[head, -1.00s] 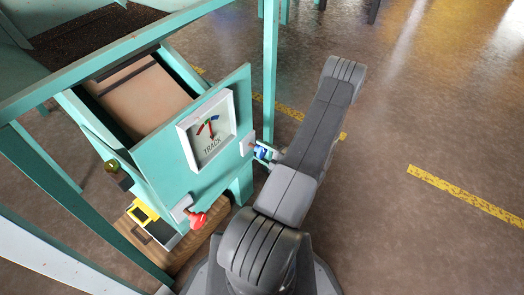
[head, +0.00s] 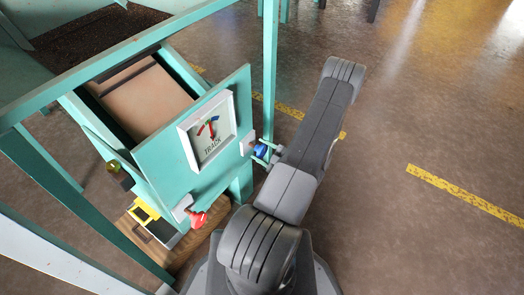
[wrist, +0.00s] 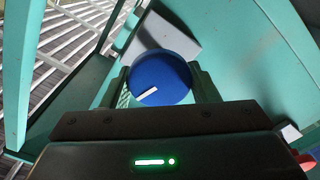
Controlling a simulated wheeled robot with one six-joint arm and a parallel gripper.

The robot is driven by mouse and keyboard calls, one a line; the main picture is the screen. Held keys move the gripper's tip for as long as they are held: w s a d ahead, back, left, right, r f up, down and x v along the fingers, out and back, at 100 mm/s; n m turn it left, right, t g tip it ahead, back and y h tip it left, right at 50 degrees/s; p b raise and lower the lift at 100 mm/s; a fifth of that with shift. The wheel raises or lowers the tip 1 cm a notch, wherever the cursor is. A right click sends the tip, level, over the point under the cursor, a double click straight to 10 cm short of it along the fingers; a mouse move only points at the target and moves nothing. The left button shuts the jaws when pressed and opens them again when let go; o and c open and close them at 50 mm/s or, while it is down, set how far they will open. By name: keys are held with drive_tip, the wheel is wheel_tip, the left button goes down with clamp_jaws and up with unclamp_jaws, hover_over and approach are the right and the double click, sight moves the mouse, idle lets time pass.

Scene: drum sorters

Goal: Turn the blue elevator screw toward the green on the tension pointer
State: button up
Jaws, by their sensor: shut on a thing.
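The blue elevator screw (head: 261,151) is a round blue knob on a white mount at the right edge of the teal panel. In the wrist view the blue screw (wrist: 158,68) shows a short white mark at its lower left. My gripper (head: 267,151) is shut on it, one finger on each side; the fingers also show in the wrist view (wrist: 162,88). A white dial (head: 208,134) labelled TRACK sits on the panel, with a red needle and a coloured arc. The needle's exact reading against the green is too small to tell.
A red knob (head: 198,218) sits on the panel's lower edge. A teal post (head: 270,75) stands just behind my gripper. A yellow and grey box (head: 148,218) lies below on a wooden board. The floor to the right is open, with yellow lines.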

idle(0.3)
drive_tip(key=o, duration=0.9)
drive_tip(key=p+v, duration=0.2)
drive_tip(key=v, duration=1.2)
drive_tip(key=b+x, duration=0.2)
drive_tip(key=x, duration=1.2)
